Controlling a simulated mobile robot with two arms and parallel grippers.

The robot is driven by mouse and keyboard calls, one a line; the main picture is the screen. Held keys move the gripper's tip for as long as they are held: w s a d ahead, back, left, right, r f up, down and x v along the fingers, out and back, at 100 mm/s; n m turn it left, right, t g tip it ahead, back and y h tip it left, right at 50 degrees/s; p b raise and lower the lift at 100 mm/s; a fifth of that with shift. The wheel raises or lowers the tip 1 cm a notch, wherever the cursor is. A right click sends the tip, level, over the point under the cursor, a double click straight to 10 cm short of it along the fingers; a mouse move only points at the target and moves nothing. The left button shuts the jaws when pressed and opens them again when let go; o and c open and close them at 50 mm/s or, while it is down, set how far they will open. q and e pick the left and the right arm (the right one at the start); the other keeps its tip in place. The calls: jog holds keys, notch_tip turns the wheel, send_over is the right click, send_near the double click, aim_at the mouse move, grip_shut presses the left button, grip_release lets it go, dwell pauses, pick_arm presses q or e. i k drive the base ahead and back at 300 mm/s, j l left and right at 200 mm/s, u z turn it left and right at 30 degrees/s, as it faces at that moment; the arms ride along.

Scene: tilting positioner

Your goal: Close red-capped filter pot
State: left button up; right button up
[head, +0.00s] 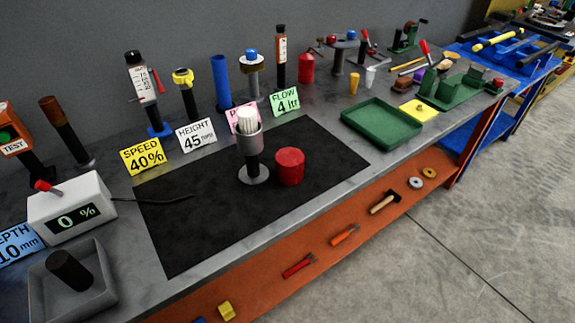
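An open grey pot (249,141) with a white ribbed filter standing up out of its top sits upright on the black mat (200,222). Its lower part is black and it has a round grey base (253,175). A red cap (290,167), a short thick cylinder, rests on the mat just right of the pot, apart from the pot's upper part. Neither of my grippers is in view.
Signs and upright tools line the back, including a blue cylinder (222,83) and another red cylinder (306,68). A white box with a display (72,210) and a grey tray (97,300) stand left. A green tray (382,124) lies right. The mat's front is clear.

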aim_at(254, 174)
jog(key=l+u, duration=0.35)
jog(key=l, duration=0.7)
jog(key=l+u, duration=0.3)
jog(key=l, duration=0.75)
jog(key=k, duration=0.05)
